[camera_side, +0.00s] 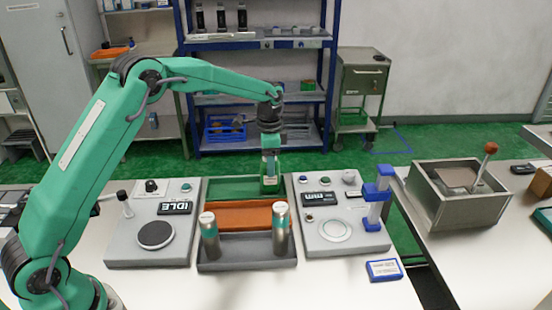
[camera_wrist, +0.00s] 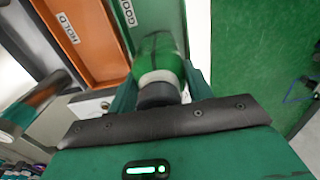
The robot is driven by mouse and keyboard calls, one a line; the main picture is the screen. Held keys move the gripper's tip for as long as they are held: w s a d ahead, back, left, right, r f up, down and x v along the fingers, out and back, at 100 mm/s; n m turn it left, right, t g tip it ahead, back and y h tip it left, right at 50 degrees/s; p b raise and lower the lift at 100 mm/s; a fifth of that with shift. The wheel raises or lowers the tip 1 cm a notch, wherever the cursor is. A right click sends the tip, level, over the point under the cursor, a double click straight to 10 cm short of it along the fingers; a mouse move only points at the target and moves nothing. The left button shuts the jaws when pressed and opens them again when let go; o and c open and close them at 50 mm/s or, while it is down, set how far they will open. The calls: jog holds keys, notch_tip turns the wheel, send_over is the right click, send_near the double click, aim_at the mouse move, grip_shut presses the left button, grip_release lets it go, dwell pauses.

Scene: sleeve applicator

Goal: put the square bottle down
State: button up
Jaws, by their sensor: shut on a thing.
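My gripper (camera_side: 270,178) points down at the right end of the green tray (camera_side: 225,188), behind the orange tray (camera_side: 232,214). It is shut on the square bottle. In the wrist view the bottle (camera_wrist: 158,55) is green with a pale collar and a dark cap, between my two fingers (camera_wrist: 158,88). Its far end is over the green tray, marked GOOD (camera_wrist: 130,12). I cannot tell whether its base touches the tray floor. In the side view my gripper mostly hides it.
Two silver bottles stand in the grey tray (camera_side: 245,262) in front. An IDLE station (camera_side: 155,234) lies left, and a station (camera_side: 335,232) with a blue stand (camera_side: 376,200) lies right. A metal box with a lever (camera_side: 460,195) stands farther right.

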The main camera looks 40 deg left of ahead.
jog(key=shift+f, duration=0.1)
dwell(0.3)
jog(key=o, duration=1.3)
notch_tip(320, 180, up, 12)
jog(key=shift+f, duration=0.1)
jog(key=shift+r, duration=0.25)
